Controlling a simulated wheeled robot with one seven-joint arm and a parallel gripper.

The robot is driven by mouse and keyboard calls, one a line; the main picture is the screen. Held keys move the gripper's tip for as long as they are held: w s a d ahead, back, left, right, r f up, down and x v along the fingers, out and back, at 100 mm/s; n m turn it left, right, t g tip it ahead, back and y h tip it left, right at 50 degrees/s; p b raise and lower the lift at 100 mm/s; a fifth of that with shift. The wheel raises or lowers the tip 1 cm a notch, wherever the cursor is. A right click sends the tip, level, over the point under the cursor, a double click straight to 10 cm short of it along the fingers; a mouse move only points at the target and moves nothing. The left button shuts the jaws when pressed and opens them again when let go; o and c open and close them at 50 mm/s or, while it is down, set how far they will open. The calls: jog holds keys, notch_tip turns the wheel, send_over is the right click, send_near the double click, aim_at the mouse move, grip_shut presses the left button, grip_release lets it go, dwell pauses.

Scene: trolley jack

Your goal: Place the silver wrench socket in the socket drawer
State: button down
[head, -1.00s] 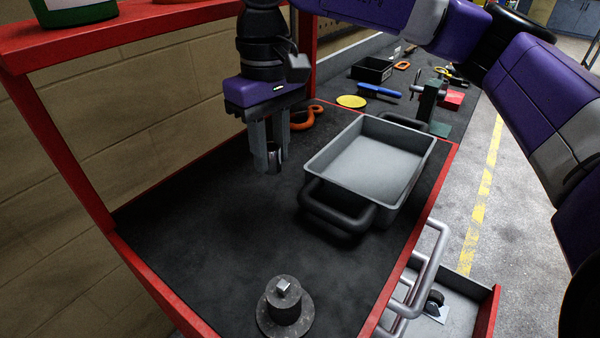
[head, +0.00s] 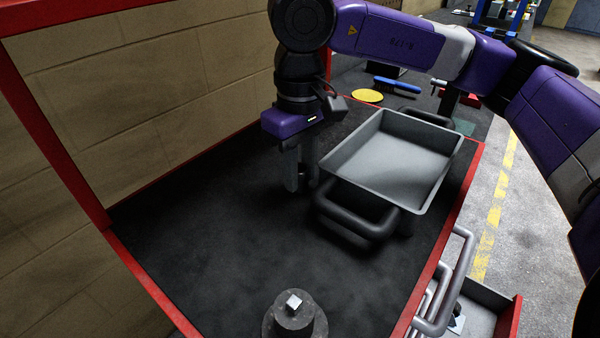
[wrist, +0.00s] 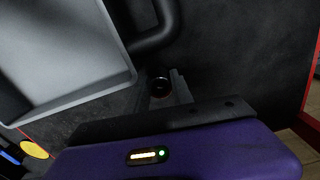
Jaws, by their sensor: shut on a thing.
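My gripper (head: 302,182) points straight down over the black top of the red trolley, just left of the grey tray. It is shut on the silver wrench socket (wrist: 160,87), whose round open end shows between the fingers in the wrist view. In the head view the fingers mostly hide the socket. A pulled-out drawer (head: 512,322) with a red front shows at the lower right, below the trolley top. Its grey inside is partly cut off by the frame and holds a small dark and silver thing; I cannot tell what it is.
The grey tray (head: 345,150) with black handles stands right of my gripper. A round metal piece with a square peg (head: 294,318) stands at the front. Rail handles (head: 440,310) run along the trolley's right side. A red post (head: 55,140) rises at left. The middle top is clear.

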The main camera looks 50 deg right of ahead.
jog(key=shift+f, duration=0.4)
jog(key=shift+f, duration=0.15)
jog(key=c, duration=1.1)
grip_release()
